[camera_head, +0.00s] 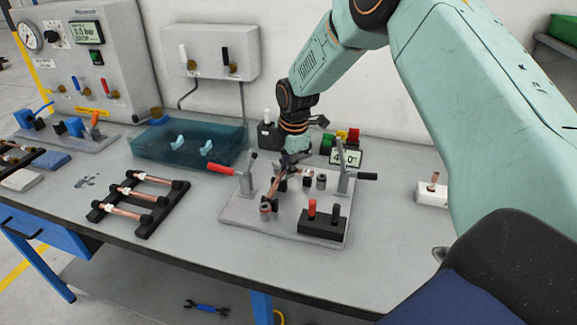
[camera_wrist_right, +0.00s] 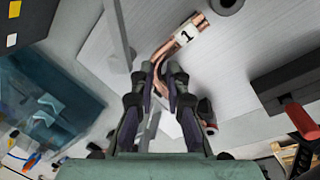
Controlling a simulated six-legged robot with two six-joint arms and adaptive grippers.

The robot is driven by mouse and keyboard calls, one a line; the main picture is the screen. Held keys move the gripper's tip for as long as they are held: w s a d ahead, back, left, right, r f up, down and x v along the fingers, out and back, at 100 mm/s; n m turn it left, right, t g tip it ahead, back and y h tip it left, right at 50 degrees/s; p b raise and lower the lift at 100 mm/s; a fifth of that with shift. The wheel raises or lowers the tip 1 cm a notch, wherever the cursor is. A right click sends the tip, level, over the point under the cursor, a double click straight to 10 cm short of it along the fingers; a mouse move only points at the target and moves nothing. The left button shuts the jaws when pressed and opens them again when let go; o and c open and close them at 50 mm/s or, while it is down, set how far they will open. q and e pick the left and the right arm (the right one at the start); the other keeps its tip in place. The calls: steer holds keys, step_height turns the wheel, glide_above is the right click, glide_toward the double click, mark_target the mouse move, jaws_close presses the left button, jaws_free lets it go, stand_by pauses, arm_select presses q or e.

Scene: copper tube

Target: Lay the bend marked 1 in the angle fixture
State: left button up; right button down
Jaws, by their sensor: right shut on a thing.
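My right gripper (camera_head: 289,158) reaches down over the angle fixture (camera_head: 240,211), a light grey plate with posts and clamps on the bench. The gripper is shut on the copper bend (camera_head: 275,185). In the right wrist view the right gripper (camera_wrist_right: 164,78) has the bend between its fingertips, and the bend's white label with a black 1 (camera_wrist_right: 187,35) faces the camera. The bend lies low over the plate; whether it touches the fixture's posts cannot be told. The fingers hide part of it. My left gripper is not in view.
On the fixture stand a red-handled clamp (camera_head: 222,170), a black-handled clamp (camera_head: 345,180) and a black block with red and black knobs (camera_head: 322,224). A display (camera_head: 347,157) stands behind. Left are a rack of copper tubes (camera_head: 139,204) and a blue transparent tank (camera_head: 165,143).

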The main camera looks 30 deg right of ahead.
steer(key=c, duration=1.4)
jaws_free()
steer(key=shift+s+a+f, duration=0.1)
steer(key=shift+s+f, duration=0.3)
steer(key=shift+f, duration=0.15)
steer(key=shift+o, duration=0.6)
steer(key=shift+w, duration=0.15)
steer(key=shift+w+f, duration=0.15)
steer(key=shift+w, duration=0.25)
steer(key=shift+s+r, duration=0.3)
steer(key=shift+w+r, duration=0.1)
steer(key=shift+r, duration=0.1)
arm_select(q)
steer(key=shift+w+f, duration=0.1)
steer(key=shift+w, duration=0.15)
arm_select(e)
step_height(320, 180, up, 11)
steer(key=s, duration=0.2)
steer(key=shift+r, duration=0.15)
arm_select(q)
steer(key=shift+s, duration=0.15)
arm_select(e)
steer(key=shift+s+r, duration=0.15)
steer(key=shift+s, duration=0.15)
